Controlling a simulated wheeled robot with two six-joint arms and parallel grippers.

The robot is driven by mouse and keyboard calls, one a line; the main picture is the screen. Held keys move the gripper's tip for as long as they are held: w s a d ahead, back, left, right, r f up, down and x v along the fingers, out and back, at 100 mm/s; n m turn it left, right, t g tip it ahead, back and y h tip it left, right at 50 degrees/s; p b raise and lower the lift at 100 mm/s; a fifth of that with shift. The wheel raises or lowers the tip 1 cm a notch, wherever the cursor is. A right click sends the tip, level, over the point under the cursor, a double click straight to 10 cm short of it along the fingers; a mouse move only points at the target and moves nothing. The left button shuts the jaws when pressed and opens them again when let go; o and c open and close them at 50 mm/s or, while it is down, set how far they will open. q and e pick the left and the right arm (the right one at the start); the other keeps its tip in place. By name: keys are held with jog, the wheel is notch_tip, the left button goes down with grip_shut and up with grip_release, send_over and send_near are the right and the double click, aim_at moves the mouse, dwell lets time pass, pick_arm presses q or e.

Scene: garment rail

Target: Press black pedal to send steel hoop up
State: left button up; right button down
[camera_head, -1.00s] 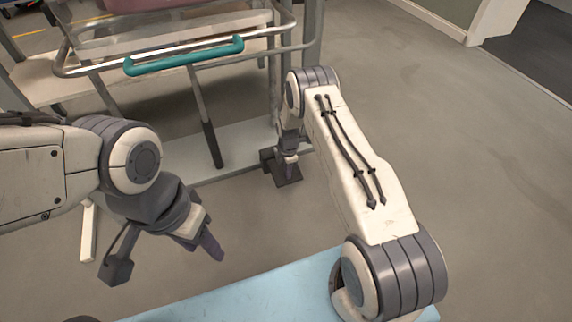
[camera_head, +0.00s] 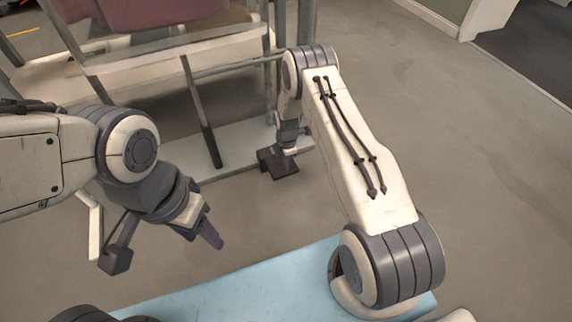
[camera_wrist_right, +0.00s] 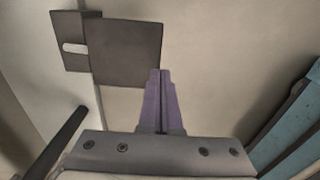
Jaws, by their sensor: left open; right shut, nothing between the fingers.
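The black pedal (camera_head: 278,163) is a dark plate low by the rail's base, partly hidden by my right arm in the head view. In the right wrist view the pedal (camera_wrist_right: 125,52) shows as a broad plate with a smaller slotted piece at its left. My right gripper (camera_wrist_right: 160,76) is shut and empty, its tips at the pedal's lower right corner; I cannot tell whether they touch. In the head view the right gripper (camera_head: 288,148) is over the pedal. My left gripper (camera_head: 208,235) is open and empty above the floor. The steel hoop is out of view.
The rail's frame has grey posts (camera_head: 200,115) and a pale lower base (camera_head: 225,155). A mauve item (camera_head: 150,14) lies on the upper part. A light blue surface (camera_head: 240,290) is at the front. The floor at the right is clear.

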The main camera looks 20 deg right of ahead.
jog(key=r+p, duration=0.1)
jog(key=r, duration=0.2)
jog(key=s+r+p, duration=0.1)
jog(key=r, duration=0.1)
jog(key=shift+s+r, duration=0.2)
jog(key=shift+r, duration=0.3)
jog(key=s+a+r+m+p, duration=0.1)
jog(key=s+a+r+m, duration=0.15)
jog(key=a+r, duration=0.4)
jog(key=s+a+r+m, duration=0.1)
jog(key=s+a+r, duration=0.3)
jog(key=r, duration=0.6)
jog(key=s+a+r+m+p, duration=0.1)
jog(key=s+a+r+m, duration=0.1)
jog(key=s+a+r, duration=0.5)
jog(key=s+r+m+y+p, duration=0.1)
jog(key=s+r+m, duration=0.2)
jog(key=s+r, duration=0.55)
jog(key=s+r+m+p, duration=0.25)
jog(key=s+r, duration=0.35)
jog(key=s, duration=0.5)
notch_tip(320, 180, up, 36)
jog(key=p, duration=3.6)
jog(key=shift+w+r, duration=0.2)
jog(key=shift+w, duration=0.15)
